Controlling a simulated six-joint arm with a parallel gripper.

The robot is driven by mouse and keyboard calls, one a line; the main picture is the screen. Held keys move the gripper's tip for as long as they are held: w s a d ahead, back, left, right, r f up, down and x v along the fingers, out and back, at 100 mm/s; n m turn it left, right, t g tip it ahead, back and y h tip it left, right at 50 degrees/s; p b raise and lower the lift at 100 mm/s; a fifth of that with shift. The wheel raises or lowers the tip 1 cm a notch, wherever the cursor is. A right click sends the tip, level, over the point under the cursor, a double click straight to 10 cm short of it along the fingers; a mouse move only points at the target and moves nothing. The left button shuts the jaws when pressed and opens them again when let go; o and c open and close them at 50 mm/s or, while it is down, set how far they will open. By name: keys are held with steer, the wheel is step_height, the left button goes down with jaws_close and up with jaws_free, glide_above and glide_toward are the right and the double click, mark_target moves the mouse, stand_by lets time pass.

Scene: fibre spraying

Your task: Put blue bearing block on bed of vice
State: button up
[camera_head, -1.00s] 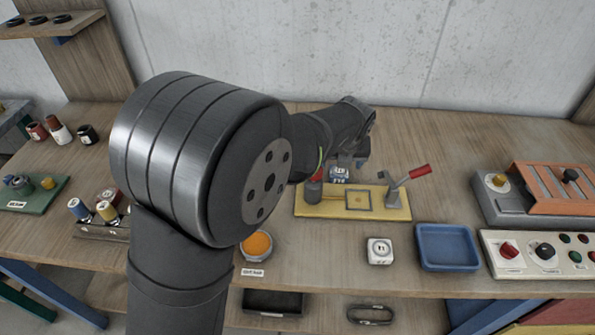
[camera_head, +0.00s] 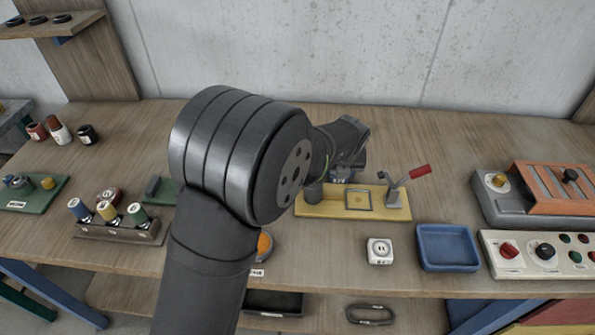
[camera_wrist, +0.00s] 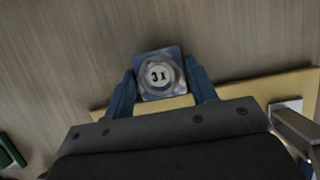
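The blue bearing block (camera_wrist: 159,88) shows in the wrist view with a round light bearing and dark marks on its top. My gripper (camera_wrist: 160,67) has one finger on each side of it, close against its sides; I cannot tell whether they press on it. In the head view my gripper (camera_head: 347,168) is low at the back edge of the yellow vice base and hides most of the block. The vice (camera_head: 312,207) has a square marked bed (camera_head: 358,200) with nothing on it, and a red-handled lever (camera_head: 419,172) at its right.
A white block (camera_head: 380,251) and a blue tray (camera_head: 447,247) stand in front of the vice. A grey machine with an orange slatted top (camera_head: 555,188) and a control panel (camera_head: 540,253) are at the right. A spool rack (camera_head: 118,231) is at the left. The bench behind the vice is clear.

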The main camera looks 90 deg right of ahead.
steer(key=c, duration=0.8)
steer(key=shift+r, duration=0.15)
